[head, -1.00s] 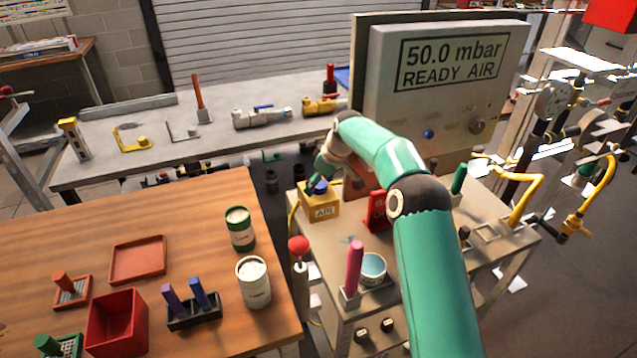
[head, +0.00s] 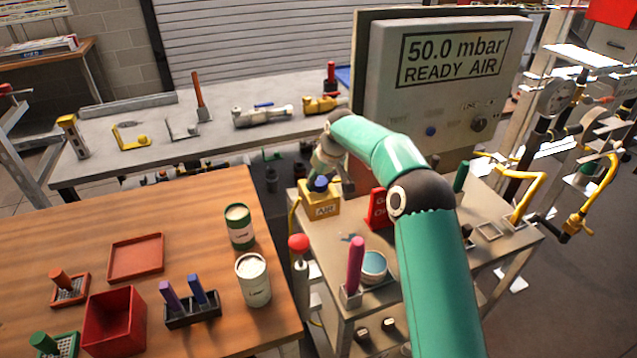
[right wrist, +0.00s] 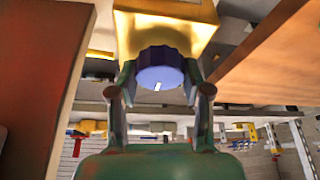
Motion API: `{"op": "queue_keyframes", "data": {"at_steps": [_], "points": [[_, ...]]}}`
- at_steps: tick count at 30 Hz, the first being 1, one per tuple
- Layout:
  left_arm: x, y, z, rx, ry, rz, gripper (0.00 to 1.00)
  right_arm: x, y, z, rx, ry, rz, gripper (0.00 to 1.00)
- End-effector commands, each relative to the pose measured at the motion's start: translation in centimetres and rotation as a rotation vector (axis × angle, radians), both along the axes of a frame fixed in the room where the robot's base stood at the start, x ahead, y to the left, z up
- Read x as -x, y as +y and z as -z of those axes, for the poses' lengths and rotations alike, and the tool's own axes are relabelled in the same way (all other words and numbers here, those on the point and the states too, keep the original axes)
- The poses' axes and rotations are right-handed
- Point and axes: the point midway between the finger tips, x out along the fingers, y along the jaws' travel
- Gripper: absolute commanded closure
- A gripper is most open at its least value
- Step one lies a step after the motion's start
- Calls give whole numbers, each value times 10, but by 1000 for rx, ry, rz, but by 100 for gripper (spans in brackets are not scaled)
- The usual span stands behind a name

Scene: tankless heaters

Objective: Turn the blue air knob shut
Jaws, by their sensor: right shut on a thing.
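The blue air knob (head: 319,184) sits on the yellow box labelled AIR (head: 318,203) on the metal cart. My right gripper (head: 322,178) is at the knob. In the right wrist view the blue knob (right wrist: 160,74) shows a short white mark on its face, slightly tilted. The fingers of my right gripper (right wrist: 160,84) stand on both sides of the knob and are shut on it. The yellow box (right wrist: 165,25) is beyond it. The display panel (head: 445,80) reads "50.0 mbar READY AIR". My left gripper is not in view.
A red sign (head: 381,208) stands just right of the yellow box. A pink handle (head: 355,264) and a round cup (head: 374,266) are nearer on the cart. The wooden table (head: 200,225) at left holds cans and red trays. A gap separates table and cart.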

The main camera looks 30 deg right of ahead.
Motion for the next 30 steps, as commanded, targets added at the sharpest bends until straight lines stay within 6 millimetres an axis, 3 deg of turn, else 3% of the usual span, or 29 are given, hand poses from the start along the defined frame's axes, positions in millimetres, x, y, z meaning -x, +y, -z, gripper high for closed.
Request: {"op": "queue_keyframes", "data": {"at_steps": [7, 8, 12, 23, 30], "points": [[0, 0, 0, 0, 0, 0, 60, 0, 0, -1, -1, -1, 5, 86], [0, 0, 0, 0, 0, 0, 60, 0, 0, -1, -1, -1, 5, 50], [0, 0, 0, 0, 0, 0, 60, 0, 0, -1, -2, -1, 5, 26], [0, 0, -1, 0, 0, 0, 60, 0, 0, -2, -1, -1, 3, 26], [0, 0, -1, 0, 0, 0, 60, 10, 0, -29, 0, -5, 3, 26]]}}
